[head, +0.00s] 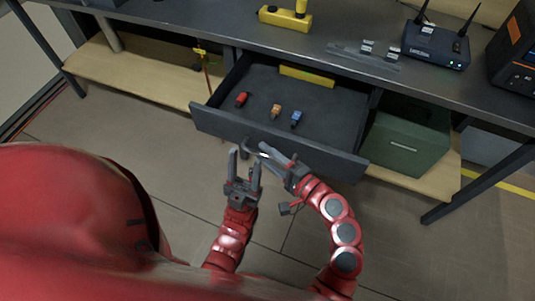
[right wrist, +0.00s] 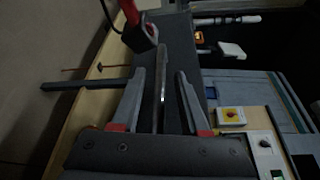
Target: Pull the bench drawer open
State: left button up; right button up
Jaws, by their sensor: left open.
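The bench drawer (head: 225,122) is pulled out from under the dark workbench, with its inside showing. Its handle is largely hidden by my grippers. My right gripper (head: 263,149) is at the middle of the drawer front. In the right wrist view its fingers (right wrist: 162,75) are spread apart, with a thin grey bar between them and gaps on both sides; I cannot tell if the bar is the handle. My left gripper (head: 244,161) is open and empty, in front of the drawer, just left of the right gripper.
The drawer holds a red item (head: 241,99), an orange item (head: 276,111) and a blue item (head: 296,118). A green box (head: 408,140) stands on the lower shelf (head: 135,75) at right. A router (head: 436,47) is on the bench (head: 215,28). Floor in front is clear.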

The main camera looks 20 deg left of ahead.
dwell(0.3)
jog(key=v, duration=1.7)
jog(key=shift+d, duration=0.2)
jog(key=shift+s, duration=0.1)
jog(key=shift+d, duration=0.1)
